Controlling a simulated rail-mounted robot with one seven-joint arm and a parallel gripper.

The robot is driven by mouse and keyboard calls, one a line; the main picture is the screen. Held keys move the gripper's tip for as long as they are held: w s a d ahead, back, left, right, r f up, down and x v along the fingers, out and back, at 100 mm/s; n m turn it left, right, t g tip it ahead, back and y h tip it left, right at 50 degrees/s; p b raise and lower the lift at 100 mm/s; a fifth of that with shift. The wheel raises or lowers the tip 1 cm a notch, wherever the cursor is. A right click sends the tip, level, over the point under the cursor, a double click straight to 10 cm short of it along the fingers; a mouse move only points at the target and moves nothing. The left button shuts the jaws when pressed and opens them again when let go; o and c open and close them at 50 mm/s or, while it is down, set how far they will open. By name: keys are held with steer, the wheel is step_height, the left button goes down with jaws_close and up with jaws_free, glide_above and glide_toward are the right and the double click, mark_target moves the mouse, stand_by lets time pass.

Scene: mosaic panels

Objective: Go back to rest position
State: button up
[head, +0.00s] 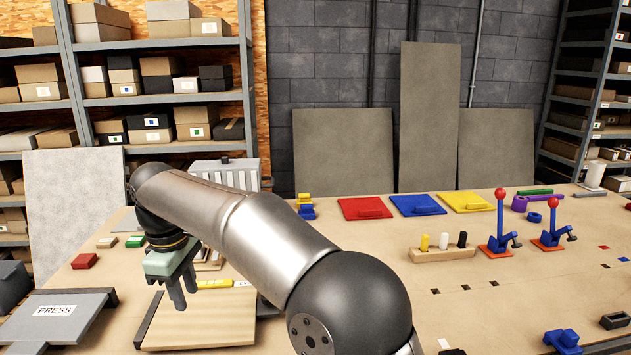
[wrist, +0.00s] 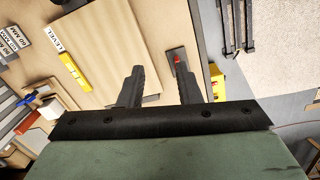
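My gripper (head: 182,293) hangs from my arm at the left of the head view, fingers pointing down, above the table near a pale wooden board (head: 205,322). In the wrist view my gripper (wrist: 160,72) shows two dark fingers apart, with nothing between them. The wooden board also shows in the wrist view (wrist: 115,45), beyond the fingers. My arm stretches across the middle of the head view and hides part of the table (head: 370,240).
A grey plate marked PRESS (head: 55,312) lies at the left, with a red block (head: 85,261) behind it. A yellow level (head: 214,284) lies behind the board. Red (head: 365,208), blue (head: 417,205) and yellow (head: 467,201) panels lie at the back. Red-knobbed levers (head: 499,225) stand right.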

steer(key=s+d+f+m, duration=0.15)
steer(key=d+m, duration=0.25)
steer(key=d, duration=0.9)
steer(key=s+d+f+m, duration=0.1)
steer(key=s+d+m, duration=0.3)
steer(key=d, duration=0.9)
steer(key=s+d+f+m, duration=0.9)
steer(key=s+d, duration=0.5)
steer(key=shift+s+d+f, duration=0.15)
steer(key=shift+d+f, duration=0.15)
steer(key=shift+f, duration=0.1)
